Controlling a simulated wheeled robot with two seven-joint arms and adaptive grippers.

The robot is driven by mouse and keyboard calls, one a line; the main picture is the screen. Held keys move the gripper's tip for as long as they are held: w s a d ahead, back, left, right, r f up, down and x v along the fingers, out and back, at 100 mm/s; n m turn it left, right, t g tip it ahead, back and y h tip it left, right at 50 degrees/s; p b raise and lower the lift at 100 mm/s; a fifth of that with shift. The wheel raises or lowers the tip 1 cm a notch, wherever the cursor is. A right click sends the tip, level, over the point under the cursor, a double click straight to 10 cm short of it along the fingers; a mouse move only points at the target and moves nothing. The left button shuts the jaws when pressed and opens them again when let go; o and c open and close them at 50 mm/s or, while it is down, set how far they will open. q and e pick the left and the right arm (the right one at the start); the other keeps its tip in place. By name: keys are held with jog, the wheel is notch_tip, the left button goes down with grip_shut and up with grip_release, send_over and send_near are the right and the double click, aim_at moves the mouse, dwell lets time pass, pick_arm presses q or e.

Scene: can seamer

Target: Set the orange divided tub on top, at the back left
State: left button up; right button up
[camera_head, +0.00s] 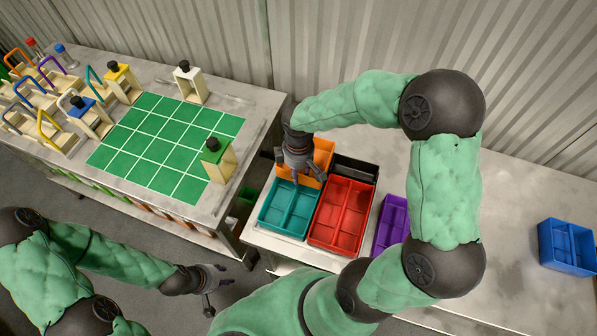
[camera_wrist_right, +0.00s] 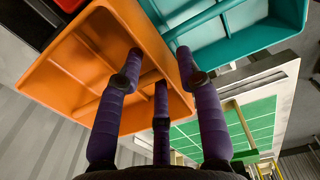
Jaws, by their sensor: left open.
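The orange divided tub (camera_head: 322,158) is behind the teal tub in the head view, partly hidden by my right gripper (camera_head: 302,172). The orange tub (camera_wrist_right: 85,75) fills the upper left of the right wrist view. There the fingers of my right gripper (camera_wrist_right: 160,65) are at its right-hand wall, one over the tub's inside and one beyond the wall. Whether they press on the wall cannot be told. My left gripper (camera_head: 212,282) is open and empty, low over the floor in front of the tables.
A teal tub (camera_head: 287,208), a red tub (camera_head: 342,214), a black tub (camera_head: 356,169) and a purple tub (camera_head: 391,222) stand close around it. A blue tub (camera_head: 567,246) is far right. The left table holds a green grid (camera_head: 165,145) and several handled items; bare tabletop lies right.

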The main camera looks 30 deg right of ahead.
notch_tip(320, 180, up, 11)
jog(key=p, duration=0.2)
dwell(0.4)
